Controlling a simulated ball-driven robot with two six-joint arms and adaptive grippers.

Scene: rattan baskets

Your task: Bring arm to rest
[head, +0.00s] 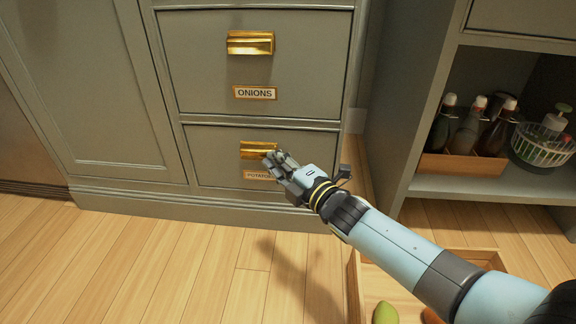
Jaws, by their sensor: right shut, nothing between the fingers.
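My right arm comes in from the lower right, and my right gripper (272,162) is shut with nothing in it. In the picture it overlaps the right end of the gold handle (254,149) on the lower drawer (213,158); I cannot tell whether it touches it. The lower drawer looks closed. Its label, partly covered by the gripper, reads "POTA..." My left gripper is not in view.
Above is a closed drawer (213,75) labelled "ONIONS". At right, a shelf (480,190) holds a wooden box (462,168) of bottles and a wire basket (543,150). A wooden crate (355,290) with produce sits under my arm. Floor at left is clear.

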